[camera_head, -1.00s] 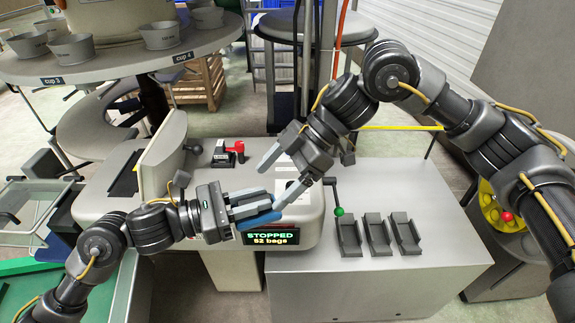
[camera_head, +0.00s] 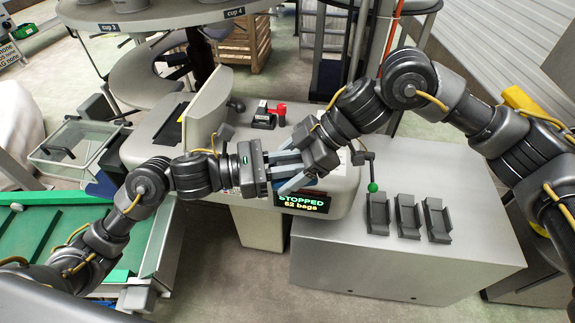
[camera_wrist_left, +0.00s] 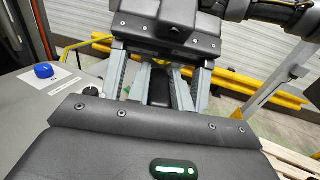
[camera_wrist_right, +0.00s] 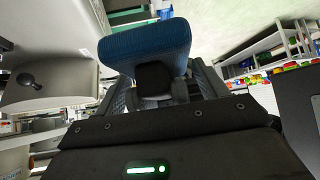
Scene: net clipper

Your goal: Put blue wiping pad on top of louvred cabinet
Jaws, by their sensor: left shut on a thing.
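The blue wiping pad (camera_wrist_right: 145,42) stands large ahead of my right gripper in the right wrist view, with a black block (camera_wrist_right: 155,78) at its near side. My left gripper (camera_head: 290,168) is shut on the pad's holder; the fingers hide most of it in the head view. My right gripper (camera_head: 292,178) meets it from the other side. Its fingers stand apart on either side of the black block, seemingly without clamping it. In the left wrist view the two grippers' fingers (camera_wrist_left: 160,85) overlap. I cannot make out louvres on any cabinet.
A machine with a STOPPED display (camera_head: 302,203) lies below the grippers. A grey box-shaped bench (camera_head: 400,265) with a green-knobbed lever (camera_head: 373,187) and small dark trays (camera_head: 408,217) is to the right. A round table (camera_head: 160,15) stands behind; a green conveyor (camera_head: 50,240) is at left.

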